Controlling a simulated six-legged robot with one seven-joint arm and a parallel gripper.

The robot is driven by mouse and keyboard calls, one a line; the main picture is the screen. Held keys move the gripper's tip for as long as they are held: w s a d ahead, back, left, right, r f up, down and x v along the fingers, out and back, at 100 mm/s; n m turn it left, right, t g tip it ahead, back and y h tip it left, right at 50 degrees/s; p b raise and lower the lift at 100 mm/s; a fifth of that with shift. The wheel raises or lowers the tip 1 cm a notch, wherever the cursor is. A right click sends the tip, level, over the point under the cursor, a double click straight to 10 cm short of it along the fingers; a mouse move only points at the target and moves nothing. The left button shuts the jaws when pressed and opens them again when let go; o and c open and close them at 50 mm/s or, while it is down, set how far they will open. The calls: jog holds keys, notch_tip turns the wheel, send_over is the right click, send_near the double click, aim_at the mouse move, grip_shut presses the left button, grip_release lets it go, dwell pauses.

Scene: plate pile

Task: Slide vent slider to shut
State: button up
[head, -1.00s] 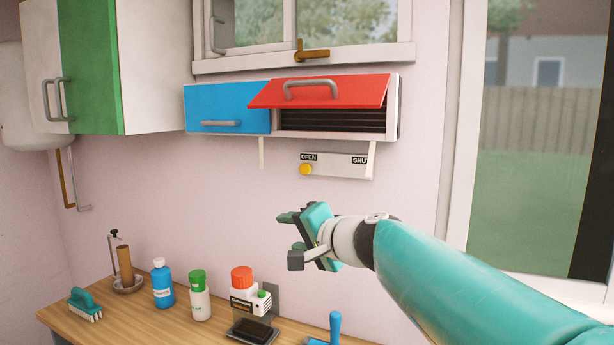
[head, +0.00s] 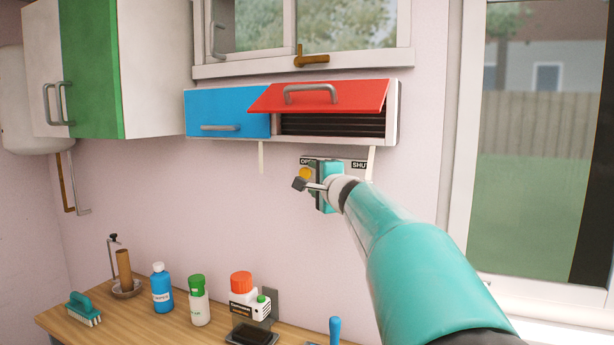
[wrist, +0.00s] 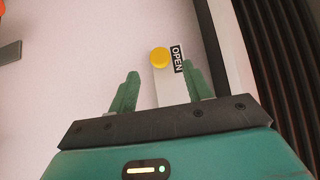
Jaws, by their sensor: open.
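The vent slider is a yellow knob (head: 306,173) on a pale plate (head: 344,163) below the wall cabinet. The knob is at the OPEN end, on the left; the SHUT label is at the right end. My gripper (head: 312,187) is raised in front of the plate and hides its middle. In the wrist view my gripper (wrist: 158,88) is open and empty, with its green fingers apart. The knob (wrist: 159,57) shows beyond the fingertips, roughly between them, beside the OPEN label. I cannot tell the exact distance to the knob.
Above the plate are a blue door (head: 227,110) and a raised red flap (head: 322,93) over dark vent slats (head: 333,125). Pale strips hang on either side of the plate. Bottles, a brush (head: 85,308) and other items stand on the wooden counter (head: 140,325) below.

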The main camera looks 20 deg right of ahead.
aim_at(306, 174)
jog(key=shift+w, duration=2.8)
jog(key=shift+c, duration=0.4)
